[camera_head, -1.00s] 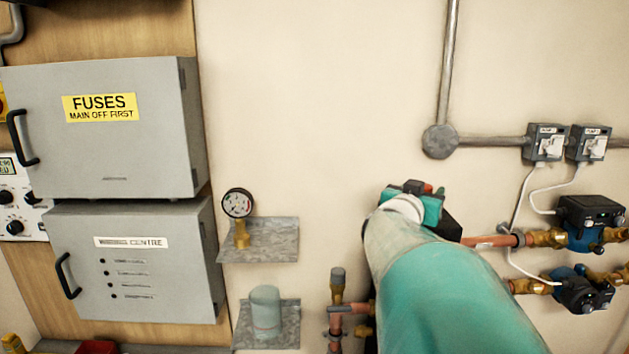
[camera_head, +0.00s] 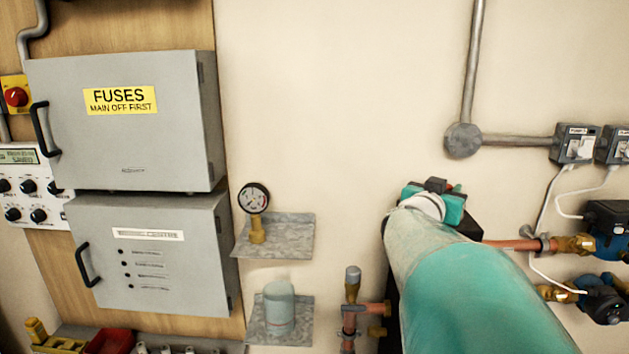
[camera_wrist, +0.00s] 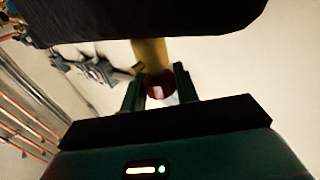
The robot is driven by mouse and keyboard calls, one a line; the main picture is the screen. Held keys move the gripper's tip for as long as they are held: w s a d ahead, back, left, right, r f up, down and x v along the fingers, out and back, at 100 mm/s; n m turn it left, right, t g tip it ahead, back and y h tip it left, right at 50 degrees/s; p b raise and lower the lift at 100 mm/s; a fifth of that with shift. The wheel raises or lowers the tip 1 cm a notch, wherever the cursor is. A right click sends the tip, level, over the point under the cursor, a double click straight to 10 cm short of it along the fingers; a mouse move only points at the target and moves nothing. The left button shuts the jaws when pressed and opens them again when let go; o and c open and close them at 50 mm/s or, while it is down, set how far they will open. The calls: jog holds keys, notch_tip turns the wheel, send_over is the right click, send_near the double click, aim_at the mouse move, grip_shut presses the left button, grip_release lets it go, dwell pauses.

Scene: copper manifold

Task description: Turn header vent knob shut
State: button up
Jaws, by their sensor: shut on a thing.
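In the wrist view, a small dark red knob (camera_wrist: 154,82) with a pale middle sits at the end of a yellow, brass-like stem (camera_wrist: 150,53). My gripper (camera_wrist: 158,86) has one dark green finger on each side of the knob and is shut on it. How far the knob is turned cannot be told. In the head view, my teal and white arm reaches up to the wall and hides most of the gripper and the knob.
Copper pipe (camera_head: 510,245) with brass fittings and pumps (camera_head: 610,228) is right of my arm. A capped brass fitting (camera_head: 353,284) stands close on its left. A gauge (camera_head: 254,198) and a grey cup (camera_head: 279,308) sit on small shelves. Grey boxes (camera_head: 120,165) fill the left. Bare wall lies above.

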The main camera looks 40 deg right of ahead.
jog(key=shift+f+m+g, duration=0.1)
jog(key=shift+m+g, duration=0.4)
jog(key=shift+g, duration=0.3)
jog(key=m+g, duration=0.1)
jog(key=g, duration=0.1)
jog(key=m+g, duration=0.2)
jog(key=g, duration=0.1)
jog(key=shift+w+m+g, duration=0.1)
jog(key=shift+m+g, duration=0.2)
jog(key=m+g+y, duration=0.1)
jog(key=m+g, duration=0.1)
jog(key=g, duration=0.1)
jog(key=m+g+y, duration=0.2)
jog(key=g, duration=0.1)
jog(key=shift+m, duration=0.3)
jog(key=o, duration=1)
jog(key=shift+c, duration=0.2)
jog(key=v, duration=1.3)
jog(key=shift+w+a, duration=0.2)
jog(key=shift+w, duration=0.1)
